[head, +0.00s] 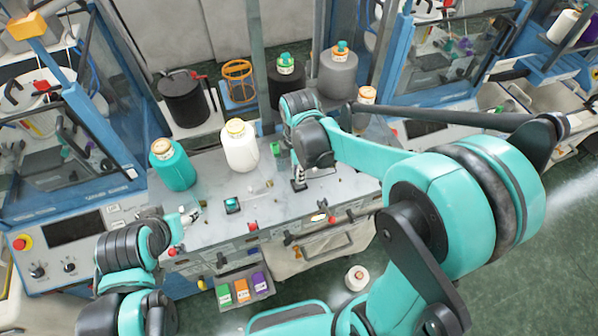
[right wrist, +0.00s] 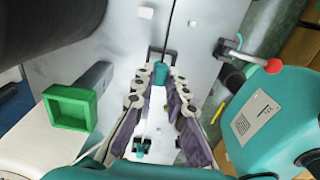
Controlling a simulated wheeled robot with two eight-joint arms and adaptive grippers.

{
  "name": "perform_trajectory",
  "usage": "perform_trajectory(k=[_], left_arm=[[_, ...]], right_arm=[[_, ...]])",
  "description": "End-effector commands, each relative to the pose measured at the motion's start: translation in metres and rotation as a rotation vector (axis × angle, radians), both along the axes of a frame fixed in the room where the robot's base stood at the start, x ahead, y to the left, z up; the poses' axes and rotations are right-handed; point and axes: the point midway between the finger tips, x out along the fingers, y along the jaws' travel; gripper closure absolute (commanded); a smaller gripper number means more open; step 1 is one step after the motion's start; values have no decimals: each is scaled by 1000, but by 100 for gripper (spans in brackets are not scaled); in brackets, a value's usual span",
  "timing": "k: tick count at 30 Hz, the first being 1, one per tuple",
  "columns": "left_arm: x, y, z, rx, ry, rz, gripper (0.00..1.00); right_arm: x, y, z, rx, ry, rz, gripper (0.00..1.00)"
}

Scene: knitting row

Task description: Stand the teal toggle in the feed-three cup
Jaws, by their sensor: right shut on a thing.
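My right gripper (head: 298,182) is low over the worktop right of its middle. In the right wrist view its fingers (right wrist: 160,82) close on the small teal toggle (right wrist: 160,72). A black square holder (right wrist: 156,55) shows right behind the toggle; I cannot tell whether the toggle is inside it or in front of it. A green square cup (right wrist: 72,106) stands to the left in that view, apart from the fingers. I cannot read which cup is feed three. My left gripper (head: 190,214) is over the worktop's left part; its jaw state is unclear.
A teal cone (head: 173,167) and a white cone (head: 240,147) stand on the worktop. A black square with a teal top (head: 232,205) lies between the grippers. A red-knobbed lever (right wrist: 273,66) is right of the right gripper. Dark cones stand behind.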

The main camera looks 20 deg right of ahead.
Motion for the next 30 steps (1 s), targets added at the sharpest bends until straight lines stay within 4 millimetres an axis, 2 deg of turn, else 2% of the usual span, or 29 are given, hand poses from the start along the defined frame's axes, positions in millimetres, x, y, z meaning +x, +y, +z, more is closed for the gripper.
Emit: perform_trajectory(k=[22,30], left_arm=[[0,0,-18,0,0,0,45],[0,0,-18,0,0,0,45]], right_arm=[[0,0,-20,0,0,0,96],[0,0,-20,0,0,0,96]])
